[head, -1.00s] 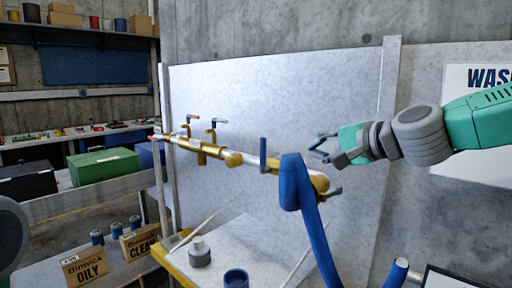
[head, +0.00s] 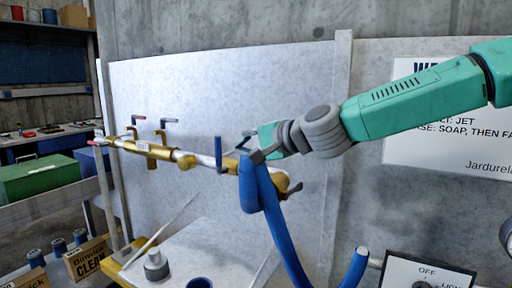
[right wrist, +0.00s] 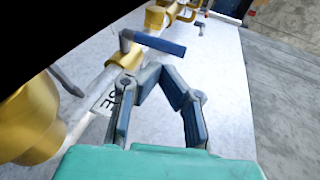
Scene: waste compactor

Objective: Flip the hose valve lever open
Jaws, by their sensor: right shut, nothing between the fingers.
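The hose valve lever (head: 218,152) is a blue handle standing upright on the brass and white pipe (head: 190,160) in the head view. It also shows in the right wrist view (right wrist: 160,43), just beyond my fingertips. My right gripper (head: 243,143) is shut and empty, a little to the right of the lever; in the right wrist view its fingertips (right wrist: 158,72) look apart from it. The blue hose (head: 270,210) hangs from the pipe's near end and overlaps part of the gripper's lower side in the head view. My left gripper is not in view.
A grey panel (head: 270,90) is close behind. A switch box (head: 425,272) is at lower right.

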